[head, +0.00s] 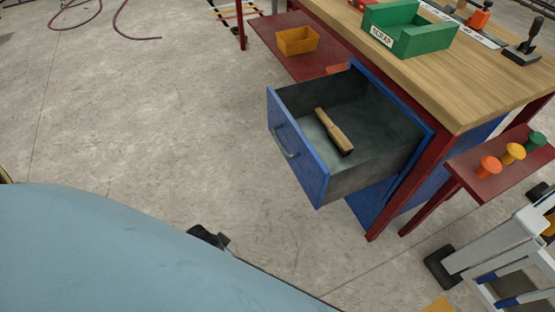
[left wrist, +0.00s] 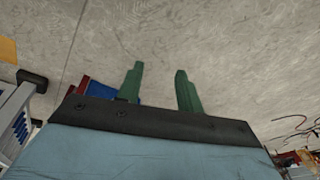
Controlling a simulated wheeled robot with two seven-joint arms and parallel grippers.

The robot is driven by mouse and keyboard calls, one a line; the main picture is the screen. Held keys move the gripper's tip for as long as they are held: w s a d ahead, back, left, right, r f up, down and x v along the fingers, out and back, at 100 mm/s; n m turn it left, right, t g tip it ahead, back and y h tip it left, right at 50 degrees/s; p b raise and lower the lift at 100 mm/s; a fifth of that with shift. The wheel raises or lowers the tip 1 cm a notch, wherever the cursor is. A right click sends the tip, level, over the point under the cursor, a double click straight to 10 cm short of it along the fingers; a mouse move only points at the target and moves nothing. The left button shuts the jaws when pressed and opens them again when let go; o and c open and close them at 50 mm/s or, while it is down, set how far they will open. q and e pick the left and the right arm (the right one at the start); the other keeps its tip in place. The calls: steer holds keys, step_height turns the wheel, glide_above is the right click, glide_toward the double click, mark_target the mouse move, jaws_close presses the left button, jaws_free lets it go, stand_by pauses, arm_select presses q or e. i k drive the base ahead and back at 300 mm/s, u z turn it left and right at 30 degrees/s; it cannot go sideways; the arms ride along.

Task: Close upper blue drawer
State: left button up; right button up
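The upper blue drawer (head: 300,155) stands pulled out from the workbench in the head view. Its front faces left, with a dark bar handle (head: 286,143). Its grey inside holds a wooden object (head: 334,131). Below it is another blue front (head: 375,200), partly hidden. My left gripper (left wrist: 159,82) shows in the left wrist view with two green fingers apart and nothing between them, above bare floor. A blue and red patch (left wrist: 104,92) shows behind its left finger. I cannot make out the left gripper's fingers in the head view. My right gripper is not in view.
The workbench (head: 480,85) has a wooden top with a green scrap bin (head: 430,38) on it. A yellow bin (head: 297,40) sits on a red lower shelf. A red side shelf with coloured knobs (head: 489,166) and a grey stepladder (head: 500,245) stand right. Floor left of the drawer is clear.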

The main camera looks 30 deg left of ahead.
mark_target(384, 139)
steer(key=u, duration=0.85)
steer(key=i, duration=0.65)
steer(key=z, duration=0.15)
